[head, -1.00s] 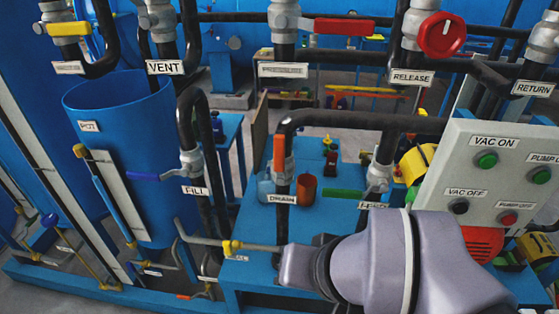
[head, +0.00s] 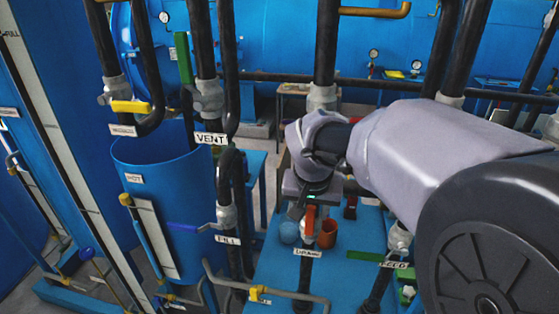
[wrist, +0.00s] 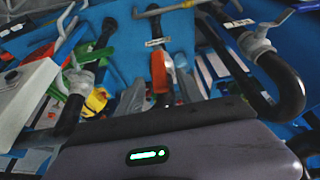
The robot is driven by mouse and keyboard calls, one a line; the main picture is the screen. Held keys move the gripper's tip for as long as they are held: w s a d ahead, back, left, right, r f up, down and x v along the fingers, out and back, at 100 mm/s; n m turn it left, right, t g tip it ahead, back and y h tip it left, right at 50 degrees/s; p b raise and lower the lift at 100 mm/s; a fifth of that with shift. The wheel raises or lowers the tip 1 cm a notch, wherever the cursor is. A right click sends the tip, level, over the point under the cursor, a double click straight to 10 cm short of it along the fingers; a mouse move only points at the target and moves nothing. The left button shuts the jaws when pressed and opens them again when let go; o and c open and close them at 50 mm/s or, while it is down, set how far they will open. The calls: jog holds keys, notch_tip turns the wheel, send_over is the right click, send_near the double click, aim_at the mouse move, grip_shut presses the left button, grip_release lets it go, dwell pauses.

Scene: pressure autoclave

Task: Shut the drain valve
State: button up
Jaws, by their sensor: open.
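The drain valve has an orange-red lever (head: 310,221) that stands upright along its dark pipe, above the DRAIN label (head: 307,252). The lever also shows in the wrist view (wrist: 158,72), with its label (wrist: 157,42) beyond it. My gripper (head: 312,208) points down over the valve, close to the lever. In the wrist view my gripper (wrist: 160,88) is open, with one grey finger on each side of the lever. I cannot tell whether either finger touches it. The valve body is mostly hidden by my gripper in the head view.
The blue-handled FILL valve (head: 195,228) is to the left, by the blue pot (head: 160,170). The green-handled FEED valve (head: 370,256) is to the right. An orange cup (head: 327,234) stands behind the lever. Dark vertical pipes stand close around my arm.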

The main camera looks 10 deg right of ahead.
aim_at(310, 219)
jog(key=b+x, duration=0.1)
jog(key=x, duration=0.4)
jog(key=shift+w+f, duration=0.1)
jog(key=shift+f, duration=0.05)
grip_shut()
dwell(1.2)
